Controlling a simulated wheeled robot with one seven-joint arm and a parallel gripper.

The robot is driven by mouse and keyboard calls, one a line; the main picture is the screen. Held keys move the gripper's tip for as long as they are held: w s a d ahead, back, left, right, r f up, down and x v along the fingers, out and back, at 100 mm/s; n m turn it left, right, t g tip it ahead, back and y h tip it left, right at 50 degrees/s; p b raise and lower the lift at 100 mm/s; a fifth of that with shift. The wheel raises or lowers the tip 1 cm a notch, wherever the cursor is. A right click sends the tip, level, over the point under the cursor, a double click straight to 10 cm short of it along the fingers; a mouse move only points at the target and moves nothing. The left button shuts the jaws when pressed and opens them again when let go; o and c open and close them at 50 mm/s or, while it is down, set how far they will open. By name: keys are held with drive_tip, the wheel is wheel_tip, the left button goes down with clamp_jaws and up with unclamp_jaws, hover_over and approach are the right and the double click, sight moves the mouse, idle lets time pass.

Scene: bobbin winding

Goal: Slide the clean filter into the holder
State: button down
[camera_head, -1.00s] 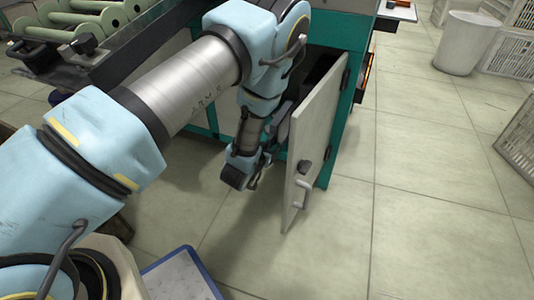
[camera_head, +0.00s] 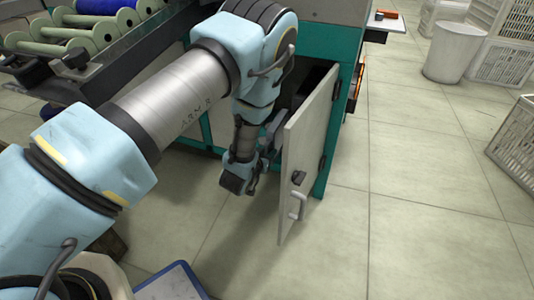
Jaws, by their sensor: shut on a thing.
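My gripper (camera_head: 262,158) is small in view at the end of my arm, at the opening of the machine's cabinet. It is shut; its fingertips are largely hidden by my wrist and the shadow. A grey flat piece (camera_head: 275,124) shows beside it at the opening, probably the clean filter, but its outline is unclear. The holder cannot be made out; the cabinet's inside is dark and mostly hidden behind my arm and the door.
The cabinet door (camera_head: 308,150) stands open just right of my gripper, its handle (camera_head: 296,204) facing outward. Bobbins (camera_head: 98,28) lie on the machine's rack. A bin (camera_head: 455,48) and crates (camera_head: 518,140) stand at right. Floor between is clear. A blue-edged panel (camera_head: 172,284) lies at bottom.

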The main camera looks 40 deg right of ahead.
drive_tip(key=shift+w+d+b, duration=0.25)
drive_tip(key=shift+w+d, duration=0.2)
drive_tip(key=shift+d, duration=0.4)
drive_tip(key=shift+w+d+b, duration=0.2)
drive_tip(key=shift+w+d, duration=0.25)
drive_tip(key=shift+d, duration=0.35)
drive_tip(key=shift+w+d+b, duration=0.25)
drive_tip(key=shift+w+d, duration=0.2)
drive_tip(key=shift+d, duration=0.4)
drive_tip(key=shift+w+d+b, duration=0.3)
drive_tip(key=shift+d, duration=0.3)
drive_tip(key=shift+w+d+b, duration=0.25)
drive_tip(key=shift+w+d, duration=0.05)
drive_tip(key=shift+d, duration=0.3)
drive_tip(key=shift+w+d+b, duration=0.3)
drive_tip(key=shift+w+d, duration=0.1)
drive_tip(key=shift+d, duration=0.35)
drive_tip(key=shift+w+d+b, duration=0.3)
drive_tip(key=shift+w+d, duration=0.05)
drive_tip(key=shift+d, duration=0.45)
drive_tip(key=shift+w+d+b, duration=0.4)
drive_tip(key=shift+d+b, duration=0.05)
drive_tip(key=shift+d, duration=0.25)
drive_tip(key=shift+w+d+b, duration=0.4)
drive_tip(key=shift+d, duration=0.35)
drive_tip(key=shift+w+d+b, duration=0.4)
drive_tip(key=shift+d+b, duration=0.05)
drive_tip(key=shift+d, duration=0.25)
